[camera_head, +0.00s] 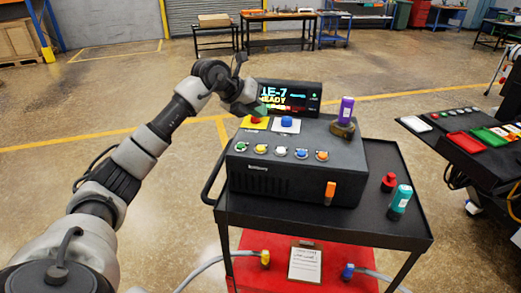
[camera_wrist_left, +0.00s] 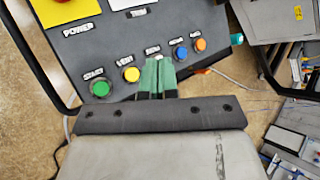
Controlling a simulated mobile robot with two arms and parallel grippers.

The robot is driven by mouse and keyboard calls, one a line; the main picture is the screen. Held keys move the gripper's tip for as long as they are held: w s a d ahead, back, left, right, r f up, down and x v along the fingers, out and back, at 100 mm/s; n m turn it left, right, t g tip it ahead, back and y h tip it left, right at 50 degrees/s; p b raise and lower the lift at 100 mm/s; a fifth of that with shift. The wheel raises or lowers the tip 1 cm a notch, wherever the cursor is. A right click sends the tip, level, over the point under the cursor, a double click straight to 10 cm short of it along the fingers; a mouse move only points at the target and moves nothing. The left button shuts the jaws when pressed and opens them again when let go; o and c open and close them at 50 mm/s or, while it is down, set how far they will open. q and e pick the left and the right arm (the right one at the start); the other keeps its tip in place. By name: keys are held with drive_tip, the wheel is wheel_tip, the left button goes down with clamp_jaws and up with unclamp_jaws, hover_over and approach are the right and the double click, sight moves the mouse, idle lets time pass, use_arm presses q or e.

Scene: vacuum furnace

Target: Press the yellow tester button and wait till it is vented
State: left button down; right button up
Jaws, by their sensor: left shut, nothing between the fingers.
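The black tester box (camera_head: 290,190) stands on a cart, with a row of green, yellow, white, blue and orange buttons on its sloped front. The yellow button (camera_head: 261,149) is second from left. In the left wrist view the yellow button (camera_wrist_left: 131,74) is labelled VENT. My left gripper (camera_head: 260,108) is above the rear of the box, in front of the screen (camera_head: 290,97), which it partly covers. The screen reads "E-7" and "READY". In the left wrist view the shut green fingers (camera_wrist_left: 157,66) appear right of the yellow button, over the white button's place. My right gripper is out of view.
On the box top are a red button on a yellow plate (camera_head: 254,124), a blue button (camera_head: 286,121) and a purple-topped item (camera_head: 345,110). A side table (camera_head: 470,135) is at the right.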

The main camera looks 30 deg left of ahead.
sight(259, 147)
use_arm(q)
wheel_tip(259, 147, down, 7)
drive_tip(key=b, duration=0.4)
drive_tip(key=shift+f+b, duration=0.1)
drive_tip(key=shift+b, duration=0.3)
drive_tip(key=shift+f, duration=0.25)
idle(1.3)
drive_tip(key=shift+f+b, duration=0.4)
drive_tip(key=shift+f, duration=0.4)
idle(0.4)
idle(0.4)
drive_tip(key=shift+r+p, duration=0.4)
drive_tip(key=shift+r, duration=0.4)
